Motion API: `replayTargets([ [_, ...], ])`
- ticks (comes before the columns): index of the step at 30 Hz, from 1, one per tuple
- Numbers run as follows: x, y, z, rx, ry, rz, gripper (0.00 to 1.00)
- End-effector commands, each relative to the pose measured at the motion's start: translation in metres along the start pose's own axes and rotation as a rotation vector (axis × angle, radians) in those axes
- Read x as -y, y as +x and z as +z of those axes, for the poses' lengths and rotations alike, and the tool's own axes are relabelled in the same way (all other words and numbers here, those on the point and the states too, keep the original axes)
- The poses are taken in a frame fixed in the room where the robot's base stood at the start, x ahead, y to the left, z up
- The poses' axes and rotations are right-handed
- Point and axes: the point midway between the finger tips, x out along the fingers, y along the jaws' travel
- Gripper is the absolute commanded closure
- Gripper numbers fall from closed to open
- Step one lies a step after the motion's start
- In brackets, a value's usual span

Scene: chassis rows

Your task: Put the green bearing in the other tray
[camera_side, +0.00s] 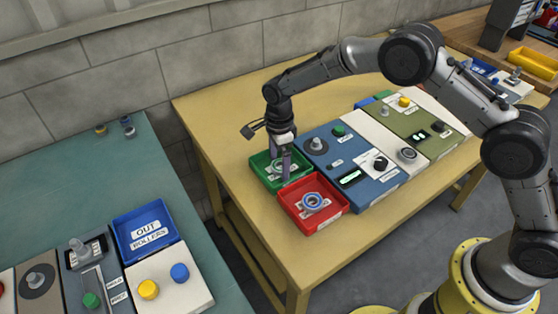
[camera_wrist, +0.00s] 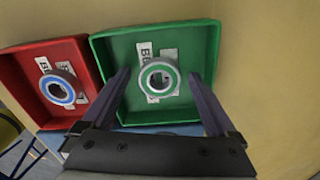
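The green bearing (camera_wrist: 159,77), a metal ring with a green seal, lies flat on a white label in the green tray (camera_wrist: 203,38). In the side view the green tray (camera_side: 258,166) is at the table's left, and the bearing there is mostly hidden by my gripper. My gripper (camera_side: 282,172) points down over the green tray. In the wrist view my gripper (camera_wrist: 165,92) is open, with one finger to each side of the bearing and apart from it. The red tray (camera_side: 292,221) adjoins the green tray and holds a blue-sealed bearing (camera_side: 312,201); that bearing also shows in the wrist view (camera_wrist: 57,90).
A blue panel (camera_side: 336,142) with knobs and a display adjoins the trays on the right, with white and olive panels (camera_side: 420,125) beyond. A blue tray labelled OUT ROLLERS (camera_side: 122,223) is on the separate teal table at left. Bare yellow tabletop (camera_side: 222,118) lies behind the green tray.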

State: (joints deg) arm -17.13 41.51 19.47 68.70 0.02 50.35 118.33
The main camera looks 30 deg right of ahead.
Motion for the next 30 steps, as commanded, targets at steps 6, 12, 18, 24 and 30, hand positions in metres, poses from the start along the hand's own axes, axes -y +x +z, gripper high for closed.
replayTargets([
  [6,0.0,-0.001,0.0,0.0,0.0,0.0,0.07],
  [12,0.001,-0.018,0.001,0.002,0.0,-0.004,0.07],
  [18,0.001,-0.058,0.0,0.002,0.0,-0.004,0.07],
  [24,0.001,-0.097,0.0,0.002,0.0,-0.003,0.07],
  [30,0.0,-0.118,0.0,0.0,0.0,-0.001,0.07],
])
